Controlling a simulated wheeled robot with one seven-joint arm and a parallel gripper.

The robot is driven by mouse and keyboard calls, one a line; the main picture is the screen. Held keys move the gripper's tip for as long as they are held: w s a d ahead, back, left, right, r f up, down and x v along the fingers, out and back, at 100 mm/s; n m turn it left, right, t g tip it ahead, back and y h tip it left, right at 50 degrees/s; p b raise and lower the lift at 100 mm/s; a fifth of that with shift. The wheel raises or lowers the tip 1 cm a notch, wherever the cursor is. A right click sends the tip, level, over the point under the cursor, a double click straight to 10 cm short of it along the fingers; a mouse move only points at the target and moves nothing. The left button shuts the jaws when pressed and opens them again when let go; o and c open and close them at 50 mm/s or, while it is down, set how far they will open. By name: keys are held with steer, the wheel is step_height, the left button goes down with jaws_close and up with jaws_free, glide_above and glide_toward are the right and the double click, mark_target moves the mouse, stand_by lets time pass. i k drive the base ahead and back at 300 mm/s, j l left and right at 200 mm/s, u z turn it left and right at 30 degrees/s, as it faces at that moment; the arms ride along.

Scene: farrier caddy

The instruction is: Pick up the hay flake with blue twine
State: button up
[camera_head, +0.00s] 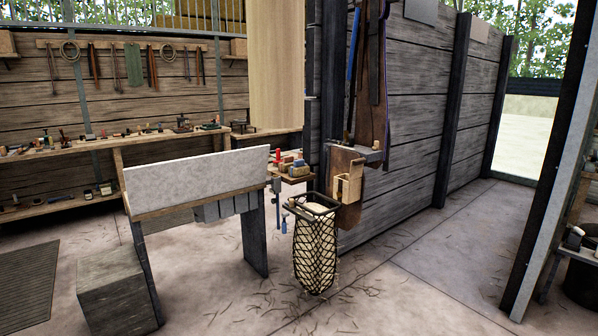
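I cannot make out a hay flake with blue twine in this view. A black net holder (315,250) stands on the floor right of centre, with something pale showing at its top; I cannot tell what it is. A small blue item (284,224) hangs beside it, too small to identify. My gripper is not in view.
A bench (198,202) with a pale upright panel stands left of centre, by a grey block (112,290). Small tools lie on a little stand (291,176) and wall shelves (180,132). A plank wall (425,100) runs back right; the floor (440,260) before it is open.

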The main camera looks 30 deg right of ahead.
mark_target(299, 169)
steer(key=i+z, duration=0.15)
steer(key=z, duration=0.2)
steer(key=i+l+z, duration=0.1)
steer(key=z, duration=0.25)
steer(key=i, duration=2)
steer(key=i+u, duration=0.15)
steer(key=i, duration=0.4)
steer(key=i+l+u, duration=0.1)
steer(key=i, duration=0.45)
steer(key=i+l+u, duration=0.15)
steer(key=i, duration=0.4)
steer(key=i+u, duration=0.1)
steer(key=u, duration=0.4)
steer(key=l, duration=1.3)
